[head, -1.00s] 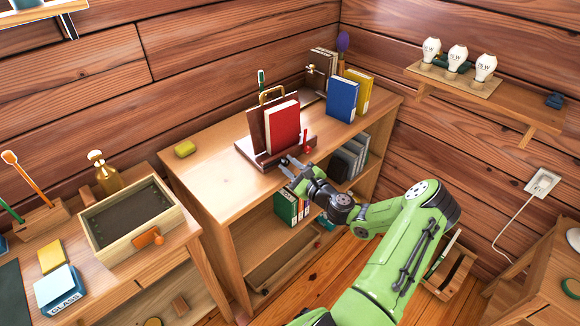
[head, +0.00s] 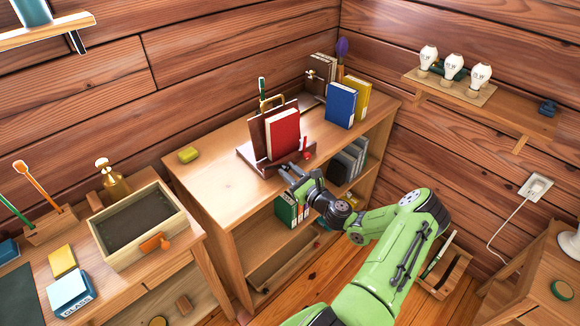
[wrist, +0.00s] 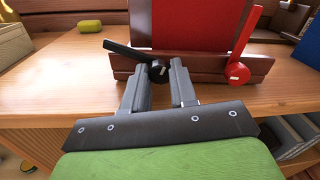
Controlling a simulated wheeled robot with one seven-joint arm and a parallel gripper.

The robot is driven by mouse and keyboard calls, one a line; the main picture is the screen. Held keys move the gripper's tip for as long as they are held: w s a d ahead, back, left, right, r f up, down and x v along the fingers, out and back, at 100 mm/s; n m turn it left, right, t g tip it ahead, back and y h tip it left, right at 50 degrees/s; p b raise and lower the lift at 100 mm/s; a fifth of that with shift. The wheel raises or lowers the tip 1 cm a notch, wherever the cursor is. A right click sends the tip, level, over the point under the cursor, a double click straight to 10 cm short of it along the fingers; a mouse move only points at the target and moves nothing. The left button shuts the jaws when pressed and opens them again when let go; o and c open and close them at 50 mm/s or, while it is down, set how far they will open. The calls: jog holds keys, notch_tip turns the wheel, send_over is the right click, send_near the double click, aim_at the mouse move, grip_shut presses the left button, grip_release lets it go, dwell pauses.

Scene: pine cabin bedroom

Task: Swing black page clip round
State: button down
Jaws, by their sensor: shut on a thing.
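The black page clip (wrist: 128,51) is a flat lever on a round hub at the front ledge of the wooden book stand (wrist: 200,64). In the wrist view its lever points up and to the left. My gripper (wrist: 163,70) is shut on the clip at its hub, and the fingers hide part of it. A red page clip (wrist: 243,45) stands on the right of the ledge, its lever tilted up. A red book (head: 283,133) rests upright on the stand. In the head view my gripper (head: 287,171) reaches the stand's front edge, and the black clip is too small to make out.
The stand sits on a wooden shelf unit (head: 215,184) with a yellow block (head: 188,154) to its left. A blue book (head: 341,104) and a yellow book (head: 358,95) stand at the right.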

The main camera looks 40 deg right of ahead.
jog(key=m+p, duration=0.3)
jog(key=m, duration=0.2)
jog(key=shift+m, duration=0.3)
jog(key=m+p, duration=0.2)
jog(key=m, duration=0.3)
jog(key=shift+f+m, duration=0.1)
jog(key=shift+m, duration=0.3)
jog(key=c, duration=1.2)
grip_release()
jog(key=shift+o, duration=0.2)
jog(key=shift+s, duration=0.1)
jog(key=s+p, duration=0.1)
jog(key=s, duration=1.4)
jog(key=shift+s+a, duration=0.35)
jog(key=shift+a, duration=0.1)
